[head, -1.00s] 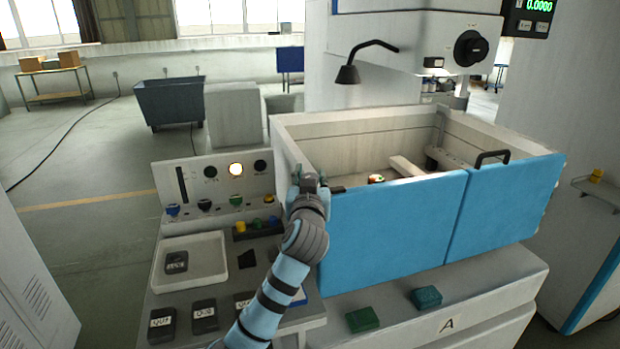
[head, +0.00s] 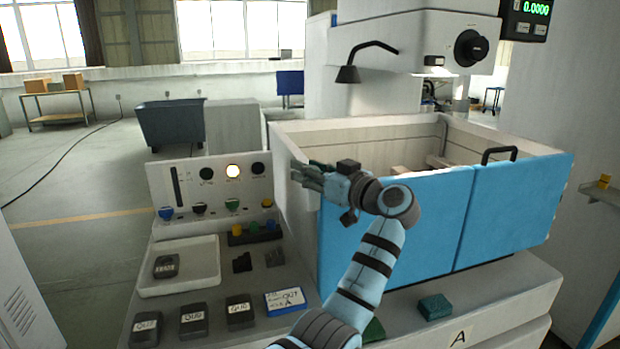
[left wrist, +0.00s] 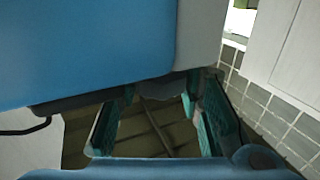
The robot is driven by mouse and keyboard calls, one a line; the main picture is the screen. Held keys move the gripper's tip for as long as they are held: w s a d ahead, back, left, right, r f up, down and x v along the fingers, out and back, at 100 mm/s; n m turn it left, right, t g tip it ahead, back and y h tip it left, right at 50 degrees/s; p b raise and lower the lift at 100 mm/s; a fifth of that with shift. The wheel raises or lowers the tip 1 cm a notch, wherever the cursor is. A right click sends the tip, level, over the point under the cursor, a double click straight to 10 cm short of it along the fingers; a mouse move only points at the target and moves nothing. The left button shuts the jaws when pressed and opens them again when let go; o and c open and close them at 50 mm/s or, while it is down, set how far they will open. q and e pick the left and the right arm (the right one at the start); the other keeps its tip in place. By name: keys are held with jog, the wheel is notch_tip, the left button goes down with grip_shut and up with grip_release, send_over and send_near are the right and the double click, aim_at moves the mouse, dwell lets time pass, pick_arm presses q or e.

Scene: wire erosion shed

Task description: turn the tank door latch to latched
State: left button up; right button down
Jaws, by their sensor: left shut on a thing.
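The blue tank door (head: 400,235) stands at the front of the pale tank (head: 385,130) in the head view. My left gripper (head: 306,176) is at the door's upper left corner, its fingers pointing left. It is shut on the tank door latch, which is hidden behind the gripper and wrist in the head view. In the left wrist view, the blue door (left wrist: 90,50) fills the upper left. A dark latch part (left wrist: 160,88) shows between the teal fingers of the left gripper (left wrist: 160,112). The latch's exact angle cannot be told. My right gripper is not in view.
A black handle (head: 498,152) rises from the door's right panel. The control panel (head: 215,185), a white tray (head: 205,265) and several dark labelled blocks lie left of the door. A green block (head: 435,306) sits on the ledge below it. A lamp (head: 350,72) hangs over the tank.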

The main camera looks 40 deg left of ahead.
pick_arm(q)
jog(key=shift+f+g, duration=0.1)
jog(key=shift+g, duration=0.2)
jog(key=o, duration=1.2)
jog(key=s+d, duration=0.2)
jog(key=d, duration=1)
jog(key=shift+w+a, duration=0.1)
jog(key=shift+a, duration=0.05)
